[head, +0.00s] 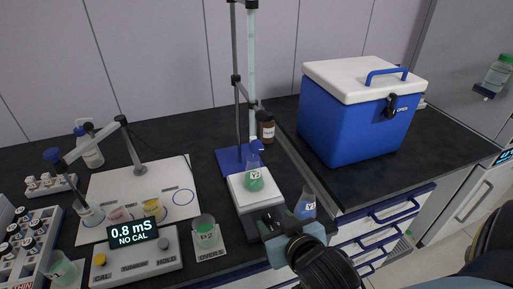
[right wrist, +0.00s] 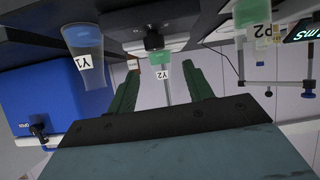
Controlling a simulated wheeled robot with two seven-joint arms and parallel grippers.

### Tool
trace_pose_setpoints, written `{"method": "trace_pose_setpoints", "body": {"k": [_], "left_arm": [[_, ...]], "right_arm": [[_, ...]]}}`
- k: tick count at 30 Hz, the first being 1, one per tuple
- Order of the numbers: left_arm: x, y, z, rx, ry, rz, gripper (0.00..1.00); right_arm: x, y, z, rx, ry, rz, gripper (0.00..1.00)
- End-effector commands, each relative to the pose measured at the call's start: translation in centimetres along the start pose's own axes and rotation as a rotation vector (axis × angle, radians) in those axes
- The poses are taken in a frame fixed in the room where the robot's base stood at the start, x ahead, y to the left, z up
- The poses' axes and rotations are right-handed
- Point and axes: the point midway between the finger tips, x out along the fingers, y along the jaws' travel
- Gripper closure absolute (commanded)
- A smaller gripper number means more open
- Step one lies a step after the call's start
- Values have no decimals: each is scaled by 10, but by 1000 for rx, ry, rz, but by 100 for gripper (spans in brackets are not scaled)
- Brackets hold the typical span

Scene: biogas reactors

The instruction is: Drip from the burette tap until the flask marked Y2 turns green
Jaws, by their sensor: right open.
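The flask marked Y2 (head: 254,180) stands upright on a white plate (head: 262,198) under the burette (head: 252,70), and its liquid looks green. The blue burette tap (head: 257,147) is just above the flask's neck. My right gripper (head: 272,216) is open and empty, in front of the white plate and apart from the flask. In the upside-down right wrist view, flask Y2 (right wrist: 161,74) shows beyond and between the two dark green fingers. The tap is hard to make out there. My left gripper is not in view.
Flask Y1 (head: 307,203) stands close to the right of my right gripper. Beaker P2 (head: 206,236) is to the left. A meter (head: 137,250) reads 0.8 mS, NO CAL. A brown bottle (head: 267,130) and a blue cooler (head: 352,120) stand behind.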

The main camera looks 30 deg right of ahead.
Motion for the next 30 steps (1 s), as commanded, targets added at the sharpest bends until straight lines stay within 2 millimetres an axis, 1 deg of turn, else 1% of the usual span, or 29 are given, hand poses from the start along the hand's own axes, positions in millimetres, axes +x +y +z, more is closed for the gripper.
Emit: {"method": "trace_pose_setpoints", "body": {"k": [1, 3, 6, 9, 13, 17, 22, 24, 30], "left_arm": [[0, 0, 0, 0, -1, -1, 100], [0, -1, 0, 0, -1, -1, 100], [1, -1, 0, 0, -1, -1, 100], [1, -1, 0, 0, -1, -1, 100], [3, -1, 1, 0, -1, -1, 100], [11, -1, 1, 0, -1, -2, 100], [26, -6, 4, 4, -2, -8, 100], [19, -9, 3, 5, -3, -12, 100], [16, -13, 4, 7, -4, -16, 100]], "right_arm": [[-3, 3, -19, 22, 87, 15, 49], [-8, 6, -44, 42, 206, 29, 49], [-18, 9, -73, 61, 347, 36, 49], [-27, 10, -90, 66, 437, 36, 49], [-29, 10, -100, 68, 483, 33, 49], [-21, 10, -103, 67, 490, 32, 49], [-4, 10, -112, 63, 491, 32, 49], [7, 11, -120, 64, 486, 32, 49], [39, 13, -137, 63, 485, 34, 49]]}}
